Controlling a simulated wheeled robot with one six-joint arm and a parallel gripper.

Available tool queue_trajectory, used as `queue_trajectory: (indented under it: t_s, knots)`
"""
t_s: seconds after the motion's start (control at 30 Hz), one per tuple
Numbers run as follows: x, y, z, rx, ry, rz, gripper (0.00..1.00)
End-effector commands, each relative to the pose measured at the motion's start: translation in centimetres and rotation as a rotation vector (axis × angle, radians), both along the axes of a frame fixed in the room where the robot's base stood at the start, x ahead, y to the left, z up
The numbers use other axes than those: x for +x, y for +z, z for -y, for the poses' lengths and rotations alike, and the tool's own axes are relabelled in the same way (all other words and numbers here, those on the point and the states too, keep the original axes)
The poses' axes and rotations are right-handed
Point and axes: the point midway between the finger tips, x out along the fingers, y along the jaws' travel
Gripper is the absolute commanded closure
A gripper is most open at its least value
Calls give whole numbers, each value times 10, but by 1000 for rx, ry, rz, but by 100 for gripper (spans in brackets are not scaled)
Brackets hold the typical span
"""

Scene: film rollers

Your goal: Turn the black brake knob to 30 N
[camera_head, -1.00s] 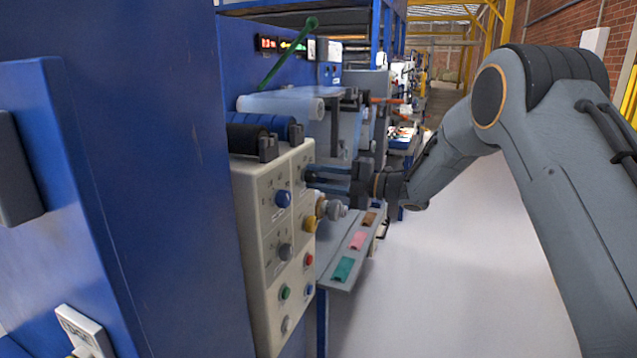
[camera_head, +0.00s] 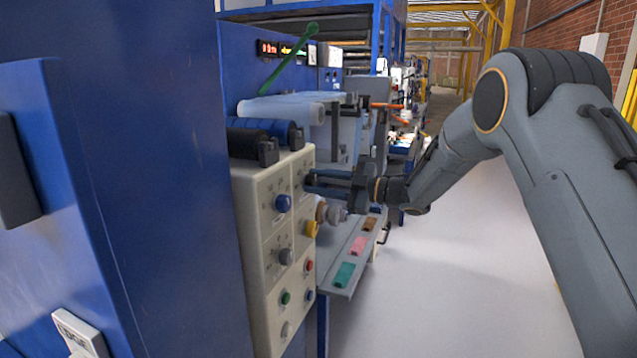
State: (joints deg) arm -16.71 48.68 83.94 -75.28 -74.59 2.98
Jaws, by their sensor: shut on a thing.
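The beige control panel (camera_head: 272,236) stands upright left of centre and carries several knobs and buttons. My gripper (camera_head: 312,183) reaches in from the right, with its fingers at the panel's upper right. It is shut on a knob there, taken to be the black brake knob, which the fingers mostly hide. I cannot read its scale or setting. A blue knob (camera_head: 283,203), a grey knob (camera_head: 286,256) and a yellow knob (camera_head: 311,229) show on the same panel, clear of my fingers.
Red (camera_head: 309,266) and green (camera_head: 286,298) buttons sit lower on the panel. Rollers (camera_head: 262,138) lie behind its top. A green lever (camera_head: 290,60) rises above. A grey shelf (camera_head: 340,290) with coloured pieces juts out below my gripper. The floor to the right is clear.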

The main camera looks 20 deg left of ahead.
Motion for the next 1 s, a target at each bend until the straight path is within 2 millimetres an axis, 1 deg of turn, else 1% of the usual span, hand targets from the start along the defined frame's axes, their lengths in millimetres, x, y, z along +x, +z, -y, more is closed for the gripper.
queue_trajectory:
  t_s: [0.23,0.67,0.7,0.77,0.8,1.0]
  knots:
    - [0,-1,0,2,-1,-59,90]
    - [0,-1,1,3,-1,-68,90]
    - [0,-1,1,3,-1,-68,66]
    - [0,-1,1,3,-1,-68,56]
    - [0,-1,0,3,-1,-68,50]
    - [0,-1,0,4,-1,-67,49]
